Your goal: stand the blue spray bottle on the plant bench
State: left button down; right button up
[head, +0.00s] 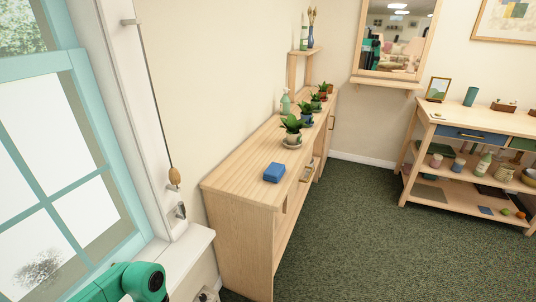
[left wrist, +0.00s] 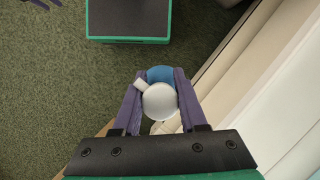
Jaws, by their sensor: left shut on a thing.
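The blue spray bottle (left wrist: 160,75) is in my left gripper (left wrist: 157,96), seen from above in the left wrist view. Its round white top (left wrist: 160,102) and white nozzle face the camera, with blue showing behind. The purple fingers are shut on it from both sides. In the head view only my green left arm shows at bottom left; I cannot make out the gripper there. The plant bench (head: 238,178) is the long pale wooden one along the wall, right of that arm. Purple finger-like tips at the top left of the left wrist view seem to be my right gripper (left wrist: 40,4), mostly cut off.
On the bench stand a blue block (head: 274,172), several potted plants (head: 292,128) and a pale green spray bottle (head: 285,102). The bench's near end is bare. A window (head: 60,150) with a sill is at left. A shelved wooden table (head: 470,122) stands at right.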

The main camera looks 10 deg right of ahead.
aim_at(253, 152)
jog(key=i+l+z, duration=0.1)
jog(key=l, duration=0.25)
jog(key=i+l+z, duration=0.1)
jog(key=i+l, duration=0.15)
jog(key=i+l+z, duration=0.1)
jog(key=l, duration=0.35)
jog(key=i+l+z, duration=0.15)
jog(key=i+l, duration=0.25)
jog(key=i+l+z, duration=0.15)
jog(key=i+l, duration=0.15)
jog(key=i, duration=0.25)
